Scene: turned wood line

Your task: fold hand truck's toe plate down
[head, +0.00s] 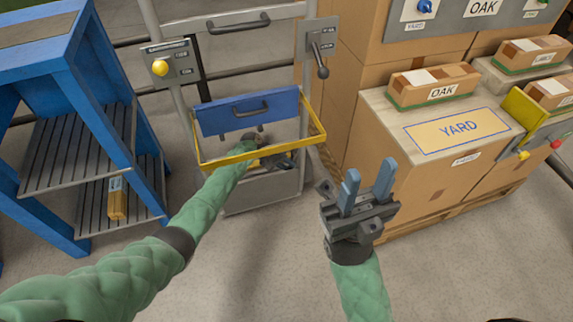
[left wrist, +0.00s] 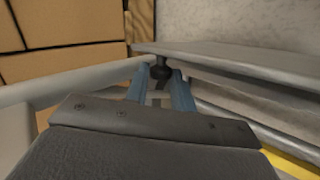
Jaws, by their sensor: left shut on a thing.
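The hand truck (head: 178,103) stands upright at the back centre, with grey uprights, a blue panel (head: 222,117) and a yellow rim (head: 228,160). A grey plate (head: 262,193) shows low on it; I cannot tell for sure whether this is the toe plate. My left gripper (head: 270,157) reaches inside the yellow rim, partly hidden by my arm. In the left wrist view, its blue fingers stand around a dark knob (left wrist: 160,69) just below the edge of a grey plate (left wrist: 225,63). My right gripper (head: 368,188) is open and empty, in front of the cartons.
A blue shelf rack (head: 88,110) stands at the left with a wooden block (head: 117,200) on its lower shelf. The grey floor (head: 240,270) in front is clear.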

